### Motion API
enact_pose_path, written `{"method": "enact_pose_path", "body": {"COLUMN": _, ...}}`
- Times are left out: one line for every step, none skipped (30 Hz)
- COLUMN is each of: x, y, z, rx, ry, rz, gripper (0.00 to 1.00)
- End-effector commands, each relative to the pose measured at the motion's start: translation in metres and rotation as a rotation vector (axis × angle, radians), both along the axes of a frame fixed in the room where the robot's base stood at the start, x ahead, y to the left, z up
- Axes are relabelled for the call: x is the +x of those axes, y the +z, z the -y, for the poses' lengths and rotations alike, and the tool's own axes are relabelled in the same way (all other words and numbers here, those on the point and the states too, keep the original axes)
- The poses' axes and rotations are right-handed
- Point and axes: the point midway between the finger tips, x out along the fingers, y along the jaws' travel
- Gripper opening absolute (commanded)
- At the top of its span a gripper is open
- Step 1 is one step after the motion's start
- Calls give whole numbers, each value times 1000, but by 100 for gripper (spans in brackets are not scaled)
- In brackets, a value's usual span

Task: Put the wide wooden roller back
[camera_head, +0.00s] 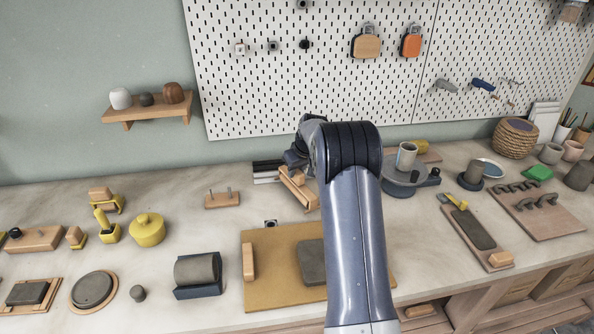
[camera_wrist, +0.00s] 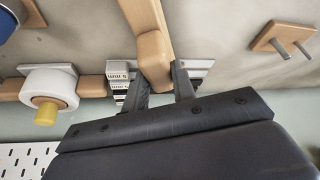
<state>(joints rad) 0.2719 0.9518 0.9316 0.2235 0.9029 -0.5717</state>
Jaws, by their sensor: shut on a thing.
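My gripper (camera_wrist: 163,82) is shut on one end of a pale wooden piece (camera_wrist: 146,22), which I take to be the wide wooden roller. In the wrist view it runs from between the two fingers up and out of the frame. In the head view the wooden piece (camera_head: 299,188) hangs slanted over the back of the bench, left of my arm. My arm hides part of the gripper there. A small wooden stand with two upright pegs (camera_head: 222,201) is on the bench to its left, empty; it also shows in the wrist view (camera_wrist: 279,39).
Marked grey strips (camera_wrist: 121,74) lie behind the gripper, near the wall. A white roll with a yellow core (camera_wrist: 50,94) is close by. A cup (camera_head: 407,155) stands on a wheel to the right.

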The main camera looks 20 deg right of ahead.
Motion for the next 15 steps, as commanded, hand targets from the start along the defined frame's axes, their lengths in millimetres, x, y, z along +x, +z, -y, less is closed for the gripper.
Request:
{"method": "enact_pose_path", "body": {"x": -2, "y": -5, "z": -1, "rx": 2, "ry": 1, "rz": -12, "gripper": 26}}
{"method": "enact_pose_path", "body": {"x": -2, "y": -6, "z": -1, "rx": 3, "ry": 1, "rz": -12, "gripper": 28}}
{"method": "enact_pose_path", "body": {"x": -2, "y": -6, "z": -1, "rx": 3, "ry": 1, "rz": -12, "gripper": 32}}
{"method": "enact_pose_path", "body": {"x": -2, "y": -5, "z": -1, "rx": 2, "ry": 1, "rz": -12, "gripper": 34}}
{"method": "enact_pose_path", "body": {"x": -2, "y": -5, "z": -1, "rx": 2, "ry": 2, "rz": -11, "gripper": 37}}
{"method": "enact_pose_path", "body": {"x": -2, "y": -5, "z": -1, "rx": 2, "ry": 2, "rz": -11, "gripper": 40}}
{"method": "enact_pose_path", "body": {"x": -2, "y": -5, "z": -1, "rx": 2, "ry": 2, "rz": -11, "gripper": 42}}
{"method": "enact_pose_path", "body": {"x": -2, "y": -5, "z": -1, "rx": 2, "ry": 2, "rz": -10, "gripper": 45}}
{"method": "enact_pose_path", "body": {"x": -2, "y": -4, "z": -1, "rx": 2, "ry": 2, "rz": -10, "gripper": 47}}
{"method": "enact_pose_path", "body": {"x": -2, "y": -4, "z": -1, "rx": 2, "ry": 2, "rz": -10, "gripper": 47}}
{"method": "enact_pose_path", "body": {"x": -2, "y": -4, "z": -1, "rx": 1, "ry": 1, "rz": -9, "gripper": 47}}
{"method": "enact_pose_path", "body": {"x": -2, "y": -4, "z": -1, "rx": 1, "ry": 1, "rz": -8, "gripper": 47}}
{"method": "enact_pose_path", "body": {"x": -2, "y": -4, "z": -1, "rx": 1, "ry": 1, "rz": -8, "gripper": 47}}
{"method": "enact_pose_path", "body": {"x": -2, "y": -4, "z": -1, "rx": 1, "ry": 1, "rz": -8, "gripper": 47}}
{"method": "enact_pose_path", "body": {"x": -2, "y": -4, "z": -1, "rx": 1, "ry": 1, "rz": -8, "gripper": 47}}
